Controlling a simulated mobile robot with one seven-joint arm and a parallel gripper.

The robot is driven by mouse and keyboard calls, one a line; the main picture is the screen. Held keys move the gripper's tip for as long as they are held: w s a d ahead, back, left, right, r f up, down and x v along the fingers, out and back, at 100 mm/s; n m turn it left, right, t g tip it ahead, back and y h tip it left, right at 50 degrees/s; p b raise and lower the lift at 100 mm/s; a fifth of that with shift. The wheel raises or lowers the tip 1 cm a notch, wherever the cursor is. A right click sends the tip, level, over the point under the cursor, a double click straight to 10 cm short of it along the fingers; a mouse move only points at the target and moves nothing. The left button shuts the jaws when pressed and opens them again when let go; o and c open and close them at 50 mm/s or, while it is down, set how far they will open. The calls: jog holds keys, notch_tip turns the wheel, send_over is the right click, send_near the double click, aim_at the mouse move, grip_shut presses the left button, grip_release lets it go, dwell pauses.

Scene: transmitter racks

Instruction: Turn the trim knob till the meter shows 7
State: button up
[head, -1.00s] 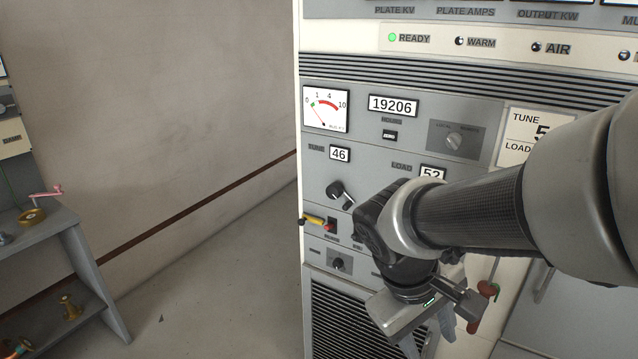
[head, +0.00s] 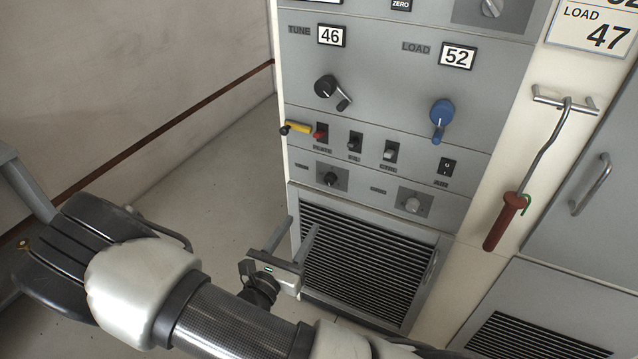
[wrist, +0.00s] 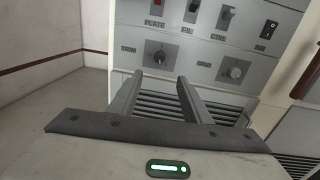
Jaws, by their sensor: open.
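Two small knobs sit low on the grey panel: a black knob (head: 331,179) on the left and a light grey knob (head: 412,204) on the right. The wrist view shows the black knob (wrist: 159,57) just beyond the fingertips and the grey knob (wrist: 236,72) to the right. My gripper (head: 303,225) is open and empty, below and in front of the black knob, apart from the panel. The needle meter is out of both current views.
Above the knobs are toggle switches (head: 355,141), a yellow-handled lever (head: 296,127), a black crank (head: 326,87) and a blue crank (head: 441,112). A red-handled hook (head: 507,218) hangs at right. A louvred grille (head: 360,265) lies below. Floor at left is clear.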

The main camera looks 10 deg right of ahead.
aim_at(328, 181)
jog(key=b+x, duration=0.1)
jog(key=x, duration=1.6)
jog(key=shift+w, duration=0.15)
jog(key=c, duration=1)
jog(key=shift+c, duration=0.2)
jog(key=shift+r+n, duration=0.15)
jog(key=shift+n, duration=0.15)
jog(key=shift+n+p, duration=0.8)
jog(key=shift+p, duration=0.2)
jog(key=shift+n+p, duration=1.25)
jog(key=shift+n, duration=0.55)
